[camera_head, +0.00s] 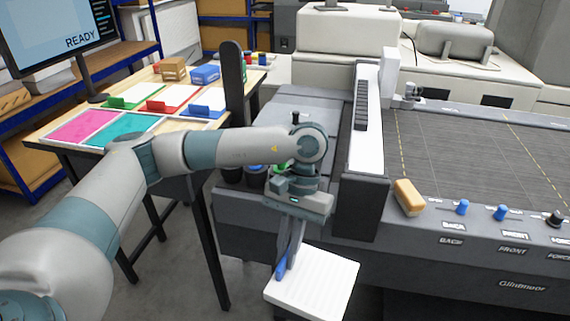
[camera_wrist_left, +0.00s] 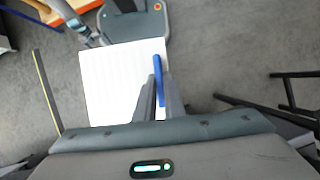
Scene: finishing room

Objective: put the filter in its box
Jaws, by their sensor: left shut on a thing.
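The filter appears to be the white ribbed panel (camera_head: 322,282) with a blue strip at its left edge, low in the middle of the head view. It also fills the upper left middle of the left wrist view (camera_wrist_left: 115,85). My left gripper (camera_head: 285,262) is above its left edge, pointing down. Its fingers (camera_wrist_left: 160,98) are shut on the blue strip in the left wrist view. The panel hangs in front of the machine, over the floor. I cannot pick out the filter's box for sure. My right gripper is not in view.
The grey machine bed (camera_head: 460,145) is at the right, with a tan block (camera_head: 408,197) and several knobs on its front edge. A dark upright (camera_head: 362,190) stands behind the gripper. A table (camera_head: 75,148) with coloured panels is at the left. Grey floor shows between.

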